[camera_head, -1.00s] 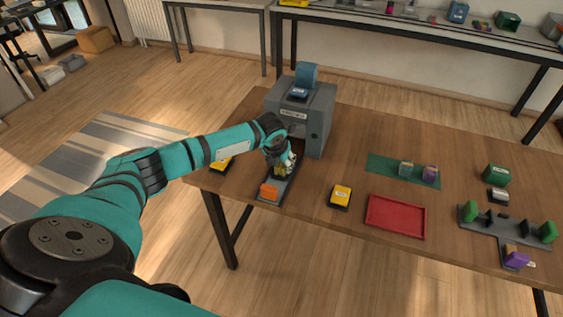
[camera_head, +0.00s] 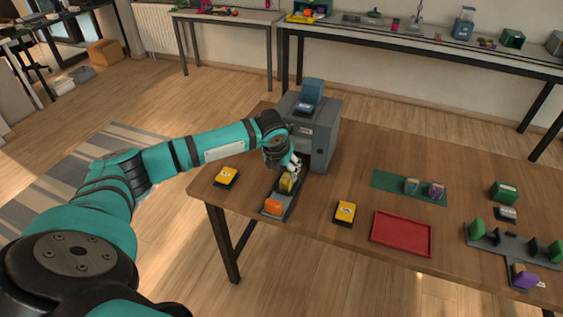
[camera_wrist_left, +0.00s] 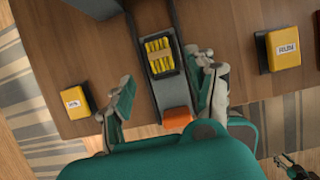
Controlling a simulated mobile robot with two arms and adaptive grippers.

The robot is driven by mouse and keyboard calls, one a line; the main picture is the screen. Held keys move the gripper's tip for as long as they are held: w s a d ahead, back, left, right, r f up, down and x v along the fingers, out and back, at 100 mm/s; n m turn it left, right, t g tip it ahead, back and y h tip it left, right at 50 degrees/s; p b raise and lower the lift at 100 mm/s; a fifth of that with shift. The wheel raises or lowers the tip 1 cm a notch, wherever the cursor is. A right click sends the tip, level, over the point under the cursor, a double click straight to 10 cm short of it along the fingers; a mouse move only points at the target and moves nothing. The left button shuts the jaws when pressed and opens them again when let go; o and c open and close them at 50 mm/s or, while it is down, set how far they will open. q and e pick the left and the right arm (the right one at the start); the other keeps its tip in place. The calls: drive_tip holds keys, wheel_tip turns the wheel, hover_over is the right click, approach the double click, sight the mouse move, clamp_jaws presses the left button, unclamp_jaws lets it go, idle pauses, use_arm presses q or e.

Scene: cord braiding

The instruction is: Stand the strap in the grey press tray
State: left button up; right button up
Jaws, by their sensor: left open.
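The yellow strap (camera_head: 287,183), a ribbed bundle with a tan band, appears to stand in the grey press tray (camera_head: 293,203). In the left wrist view the strap (camera_wrist_left: 158,52) shows from above, between the tray's side walls. The tray has an orange front block (camera_wrist_left: 177,118) and runs from the grey press (camera_head: 320,128). My left gripper (camera_wrist_left: 166,84) is open, its fingers on either side of the tray and apart from the strap. In the head view the left gripper (camera_head: 291,166) is just above and behind the strap. A small dark and teal part at the left wrist view's lower right may be my right gripper (camera_wrist_left: 292,162).
Yellow-topped blocks (camera_head: 226,176) (camera_head: 345,212) flank the tray on the wooden table. A red tray (camera_head: 401,233), a green mat (camera_head: 385,181) with small blocks, and a grey rack (camera_head: 495,238) lie farther right. The press stands directly behind my left gripper.

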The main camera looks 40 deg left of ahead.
use_arm(q)
drive_tip(key=shift+v, duration=2.35)
